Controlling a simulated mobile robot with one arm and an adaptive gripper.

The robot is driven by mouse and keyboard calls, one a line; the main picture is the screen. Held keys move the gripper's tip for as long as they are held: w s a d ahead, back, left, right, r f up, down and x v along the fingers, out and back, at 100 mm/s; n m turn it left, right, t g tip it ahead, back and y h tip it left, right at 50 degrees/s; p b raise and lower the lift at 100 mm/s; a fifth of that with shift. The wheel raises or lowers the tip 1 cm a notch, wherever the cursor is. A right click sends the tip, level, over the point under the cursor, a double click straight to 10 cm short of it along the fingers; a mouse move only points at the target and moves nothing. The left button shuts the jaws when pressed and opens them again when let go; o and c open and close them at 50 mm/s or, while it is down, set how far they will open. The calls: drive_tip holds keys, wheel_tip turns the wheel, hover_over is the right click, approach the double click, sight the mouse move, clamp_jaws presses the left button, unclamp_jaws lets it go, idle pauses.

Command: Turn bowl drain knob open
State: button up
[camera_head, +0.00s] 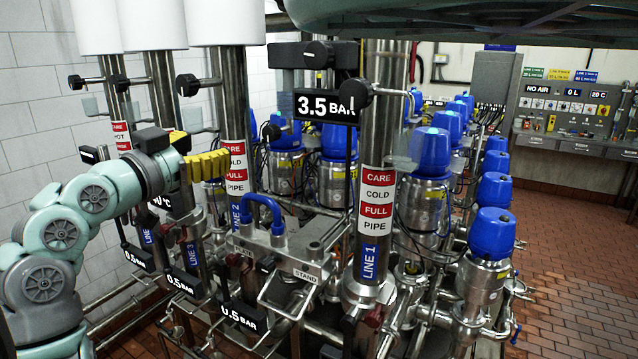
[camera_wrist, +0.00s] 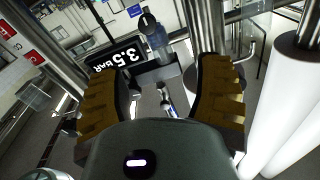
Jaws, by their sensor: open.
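No label reading bowl drain can be made out, so I cannot tell which knob is the bowl drain knob. Black knobs sit on stems at the pipes: one (camera_head: 356,92) beside the 3.5 BAR display (camera_head: 326,106), and one (camera_head: 187,85) further left. My gripper (camera_head: 226,160) is open, with yellow ridged fingers, left of centre by a red-and-white labelled pipe. In the wrist view my gripper (camera_wrist: 163,65) has its fingers spread apart with nothing held. Beyond them show the upside-down 3.5 BAR display (camera_wrist: 117,62) and a dark knob (camera_wrist: 148,22).
The LINE 1 pipe (camera_head: 371,200) stands right of my gripper, and a metal stand (camera_head: 290,253) with a blue handle stands below it. Several blue-capped valves (camera_head: 430,150) crowd the middle. A control panel (camera_head: 565,105) is at back right. Brick floor (camera_head: 570,265) is clear at right.

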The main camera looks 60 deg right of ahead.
sight(268, 136)
drive_tip(key=shift+m+g, duration=0.5)
drive_tip(key=d+p, duration=0.3)
drive_tip(key=d, duration=0.2)
drive_tip(key=d+p, duration=0.3)
drive_tip(key=d, duration=0.3)
drive_tip(key=d+p, duration=0.3)
drive_tip(key=d, duration=0.2)
drive_tip(key=shift+s+d+f, duration=0.15)
drive_tip(key=shift+d+f, duration=0.05)
drive_tip(key=shift+f, duration=0.1)
drive_tip(key=shift+a+f, duration=0.1)
drive_tip(key=shift+a, duration=0.05)
clamp_jaws()
